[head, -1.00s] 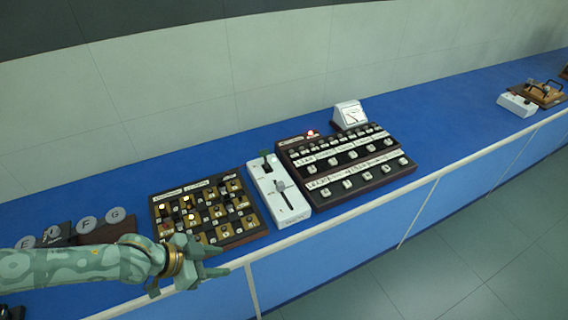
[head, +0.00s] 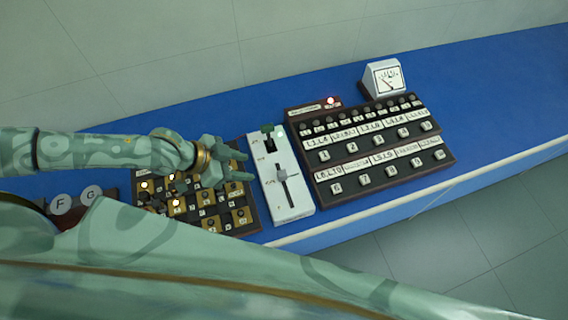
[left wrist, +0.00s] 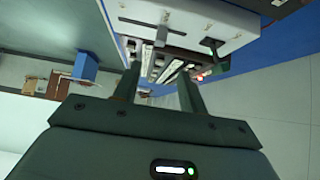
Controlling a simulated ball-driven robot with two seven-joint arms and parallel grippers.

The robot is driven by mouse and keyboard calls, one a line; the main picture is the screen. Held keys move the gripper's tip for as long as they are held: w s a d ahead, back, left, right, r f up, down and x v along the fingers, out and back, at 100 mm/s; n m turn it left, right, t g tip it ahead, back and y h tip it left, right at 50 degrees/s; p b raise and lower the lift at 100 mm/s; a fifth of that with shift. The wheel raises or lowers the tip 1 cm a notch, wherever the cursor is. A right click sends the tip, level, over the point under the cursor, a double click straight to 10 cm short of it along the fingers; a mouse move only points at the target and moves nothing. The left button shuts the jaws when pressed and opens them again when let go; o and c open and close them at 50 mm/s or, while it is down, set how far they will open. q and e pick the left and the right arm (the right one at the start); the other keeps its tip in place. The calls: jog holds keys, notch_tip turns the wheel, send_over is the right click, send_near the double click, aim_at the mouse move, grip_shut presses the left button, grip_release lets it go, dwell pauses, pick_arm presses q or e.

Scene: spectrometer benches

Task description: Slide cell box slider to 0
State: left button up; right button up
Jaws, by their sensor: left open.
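The white cell box (head: 291,202) stands on the blue bench, with a grey slider knob (head: 281,175) about midway along its slot. A dark green lever (head: 267,128) is at its far end. My left gripper (head: 246,166) is open and empty just left of the box, its fingers pointing toward it. In the left wrist view the box (left wrist: 222,18) lies at the top, beyond the two parted fingertips (left wrist: 160,82), and its knob (left wrist: 162,32) shows near the top middle. Marks by the slot are too small to read. My right gripper does not show.
A board with yellow-brown switches (head: 240,218) lies partly under my left gripper. A dark panel of numbered buttons (head: 350,160) is right of the box, with a white meter (head: 384,78) behind it. Open blue bench (head: 480,90) lies further right.

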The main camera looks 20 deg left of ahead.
aim_at(282, 173)
pick_arm(q)
jog(key=b+x, duration=0.1)
jog(key=x, duration=1.2)
jog(key=shift+w+d+f+b, duration=0.15)
jog(key=shift+b, duration=0.25)
jog(key=shift+w+d+f, duration=0.3)
jog(key=shift+d+f, duration=0.05)
jog(key=shift+f, duration=0.05)
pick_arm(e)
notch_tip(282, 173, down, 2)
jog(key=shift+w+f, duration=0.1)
pick_arm(q)
grip_shut()
jog(key=shift+s, duration=0.15)
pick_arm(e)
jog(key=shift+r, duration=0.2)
